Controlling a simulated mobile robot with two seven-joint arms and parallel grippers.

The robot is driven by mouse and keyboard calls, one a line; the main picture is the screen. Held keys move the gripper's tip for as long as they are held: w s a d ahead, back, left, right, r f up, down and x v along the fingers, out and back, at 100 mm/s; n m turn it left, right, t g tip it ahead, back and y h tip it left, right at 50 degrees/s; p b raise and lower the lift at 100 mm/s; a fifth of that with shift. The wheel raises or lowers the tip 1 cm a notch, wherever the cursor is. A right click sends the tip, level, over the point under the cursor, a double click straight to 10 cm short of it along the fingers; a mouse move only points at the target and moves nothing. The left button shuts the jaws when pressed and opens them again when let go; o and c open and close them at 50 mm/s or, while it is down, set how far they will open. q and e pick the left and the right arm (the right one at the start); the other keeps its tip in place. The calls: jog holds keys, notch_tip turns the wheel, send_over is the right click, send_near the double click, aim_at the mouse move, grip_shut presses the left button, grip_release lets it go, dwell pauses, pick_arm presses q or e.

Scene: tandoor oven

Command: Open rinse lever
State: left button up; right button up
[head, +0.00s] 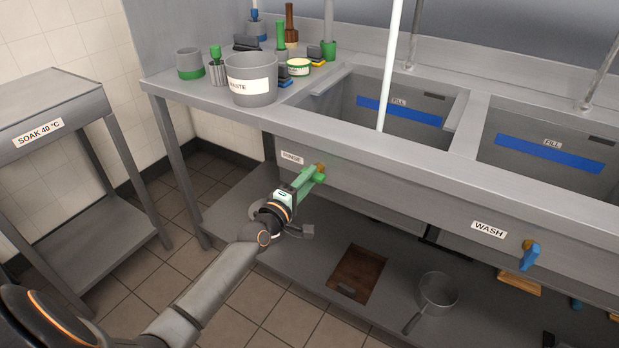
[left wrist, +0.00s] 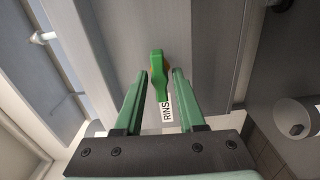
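The green rinse lever (head: 319,177) sits on a brass-coloured valve on the front panel of the left sink, beside the RINSE label (head: 292,157). My left gripper (head: 306,180), with green fingers, is at the lever, partly covering it in the head view. In the left wrist view, the lever (left wrist: 157,68) lies between the tips of my open left gripper (left wrist: 160,77), with a visible gap on both sides. The RINSE label (left wrist: 166,108) shows behind the fingers there. My right gripper is not in view.
A blue wash lever (head: 530,256) is further right on the same panel. Below are a lower shelf with a brown board (head: 358,273) and a saucepan (head: 438,290). A WASTE bucket (head: 251,88) stands on the counter. A SOAK table (head: 50,100) is at left.

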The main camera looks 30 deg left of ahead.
pick_arm(q)
jog(key=shift+o, duration=0.4)
jog(key=s+p, duration=0.2)
jog(key=s, duration=0.5)
